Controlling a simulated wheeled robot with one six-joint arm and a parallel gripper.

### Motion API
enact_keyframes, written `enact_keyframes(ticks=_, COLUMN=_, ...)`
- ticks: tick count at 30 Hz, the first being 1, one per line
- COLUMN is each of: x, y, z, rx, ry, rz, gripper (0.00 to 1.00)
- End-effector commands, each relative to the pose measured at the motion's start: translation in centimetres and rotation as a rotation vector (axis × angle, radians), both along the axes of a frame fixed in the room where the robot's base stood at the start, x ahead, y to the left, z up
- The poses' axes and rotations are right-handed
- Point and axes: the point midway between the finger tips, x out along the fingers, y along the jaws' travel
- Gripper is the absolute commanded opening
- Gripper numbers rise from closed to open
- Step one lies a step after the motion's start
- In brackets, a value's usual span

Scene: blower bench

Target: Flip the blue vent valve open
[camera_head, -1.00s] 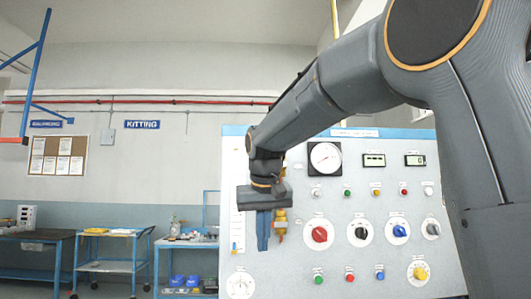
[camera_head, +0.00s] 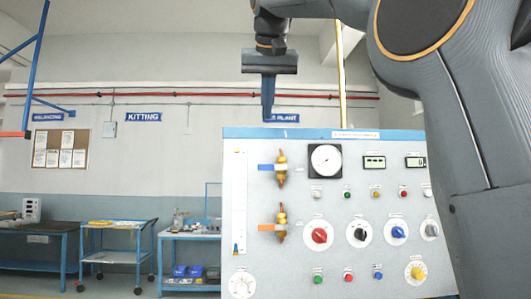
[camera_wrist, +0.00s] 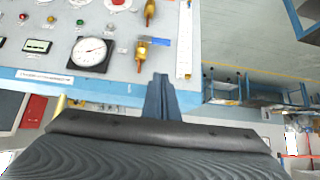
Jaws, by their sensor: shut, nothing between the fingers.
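The blue vent valve has a vertical brass body (camera_head: 281,170) at the panel's upper left. Its blue handle (camera_head: 265,167) points left, crosswise to the body. The wrist view, turned upside down, shows the blue handle (camera_wrist: 160,42) beside its brass body (camera_wrist: 142,52). My gripper (camera_head: 267,118) is shut and empty, its fingers pointing down above the panel's top edge, higher than the valve and apart from it.
A second valve with an orange handle (camera_head: 266,227) sits below the blue one. A round gauge (camera_head: 325,161) is to the right, with several knobs and buttons below. A white vertical scale (camera_head: 239,205) stands at the left. Carts (camera_head: 118,226) stand farther back.

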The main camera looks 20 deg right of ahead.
Motion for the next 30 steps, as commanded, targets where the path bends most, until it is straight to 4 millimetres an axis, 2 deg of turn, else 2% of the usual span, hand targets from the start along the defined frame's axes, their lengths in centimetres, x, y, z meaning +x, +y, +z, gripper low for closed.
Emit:
enact_keyframes(ticks=5, x=1.2, y=-0.3, z=-1.3, rx=-0.001, ry=0.003, rz=-0.001, gripper=0.00)
enact_keyframes(ticks=18, x=7.0, y=-1.4, z=-7.2, rx=0.000, ry=0.004, rz=-0.001, gripper=0.00)
enact_keyframes(ticks=24, x=6.7, y=-1.4, z=-9.6, rx=0.000, ry=0.002, rz=0.000, gripper=0.00)
enact_keyframes(ticks=30, x=6.8, y=-1.4, z=-10.8, rx=0.000, ry=0.001, rz=0.001, gripper=0.00)
